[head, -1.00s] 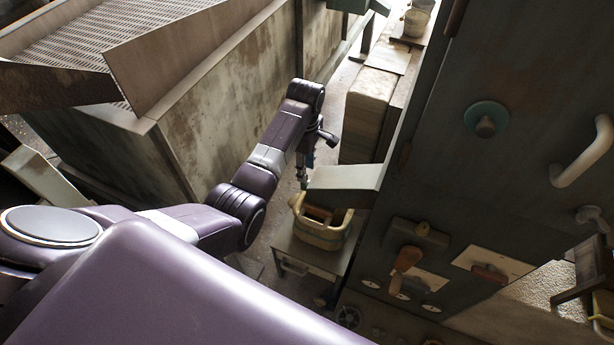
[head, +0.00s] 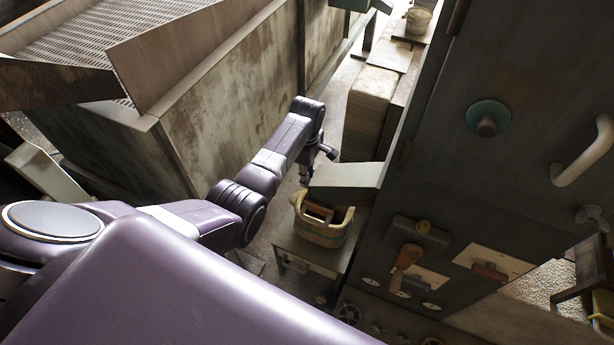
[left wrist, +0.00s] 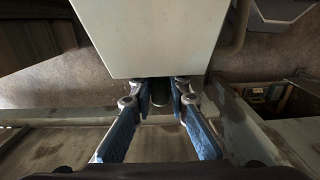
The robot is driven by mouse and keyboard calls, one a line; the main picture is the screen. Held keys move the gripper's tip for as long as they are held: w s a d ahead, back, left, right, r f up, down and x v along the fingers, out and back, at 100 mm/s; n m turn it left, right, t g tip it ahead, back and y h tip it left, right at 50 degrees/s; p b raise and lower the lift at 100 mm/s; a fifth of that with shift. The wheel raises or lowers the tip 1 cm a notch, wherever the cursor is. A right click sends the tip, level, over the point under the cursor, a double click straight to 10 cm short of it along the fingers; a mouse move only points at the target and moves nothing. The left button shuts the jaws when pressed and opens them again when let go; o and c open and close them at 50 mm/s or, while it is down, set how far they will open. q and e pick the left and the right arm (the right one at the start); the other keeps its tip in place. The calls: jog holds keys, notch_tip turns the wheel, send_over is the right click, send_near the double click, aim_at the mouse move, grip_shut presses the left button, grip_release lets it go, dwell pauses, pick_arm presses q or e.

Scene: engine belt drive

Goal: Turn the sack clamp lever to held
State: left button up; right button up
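My left arm reaches in from the left in the head view. No sack clamp lever is clearly identifiable. My right gripper is not in view.
A wooden tub (head: 322,218) stands on a small table (head: 300,248) below the spout. The dark machine cabinet (head: 450,190) carries an orange-handled lever (head: 406,258), a teal-ringed knob (head: 487,119) and a pale handle (head: 583,152). A stained bin wall (head: 235,110) flanks my arm.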

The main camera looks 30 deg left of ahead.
pick_arm(q)
grip_shut()
jog(key=shift+s+r+p, duration=0.1)
jog(key=shift+p, duration=0.4)
jog(key=t+p, duration=0.1)
jog(key=p, duration=0.1)
jog(key=t+p, duration=0.2)
jog(key=p, duration=0.1)
jog(key=shift+s+t, duration=0.3)
jog(key=shift+s, duration=0.05)
jog(key=shift+s+f+t+y+b, duration=0.15)
jog(key=shift+f+t+b, duration=0.2)
jog(key=shift+t+b, duration=2.75)
jog(key=shift+s+f+t+y+b, duration=0.3)
jog(key=shift+t+b, duration=1.45)
jog(key=shift+b, duration=2.7)
jog(key=shift+f+t+y+b, duration=0.1)
jog(key=shift+f+t+b, duration=0.3)
jog(key=shift+t+b, duration=2.7)
jog(key=shift+g+b, duration=0.65)
